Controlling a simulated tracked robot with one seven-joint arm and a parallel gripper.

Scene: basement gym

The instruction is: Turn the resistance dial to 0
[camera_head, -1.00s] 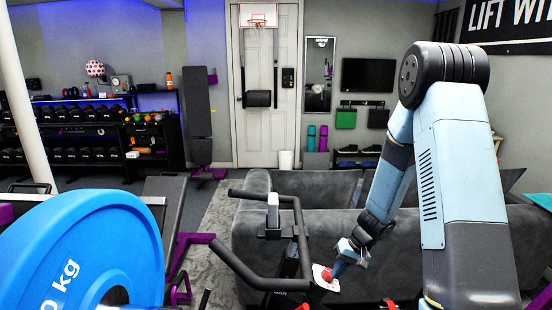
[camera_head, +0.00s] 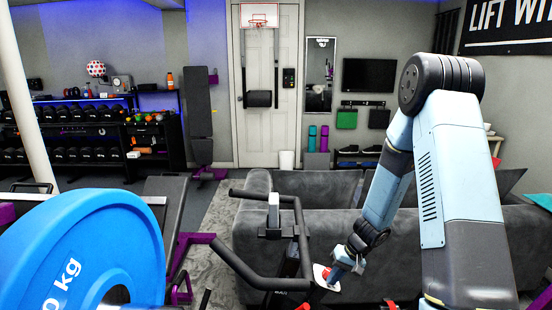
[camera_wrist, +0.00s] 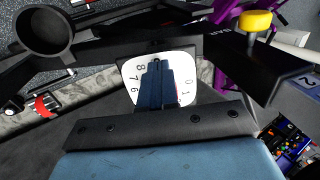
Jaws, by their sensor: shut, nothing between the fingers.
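The resistance dial has a white number plate (camera_wrist: 132,69) on the black exercise bike frame. In the wrist view, 8, 7 and 6 show left of my fingers and 0 and 1 at lower right. The other marks and the pointer are hidden or too small to read. In the head view, a red knob (camera_head: 327,274) sits on the white plate. My gripper (camera_wrist: 155,66) is shut with nothing held, its fingers over the middle of the plate. It also shows in the head view (camera_head: 335,271), right at the knob; contact is unclear.
The bike's black handlebars (camera_head: 236,262) stand just left of the dial. A grey sofa (camera_head: 400,225) is behind my arm. A large blue weight plate (camera_head: 75,250) fills the lower left. In the wrist view, a yellow knob (camera_wrist: 255,21) and a round black cup holder (camera_wrist: 43,29) flank the dial.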

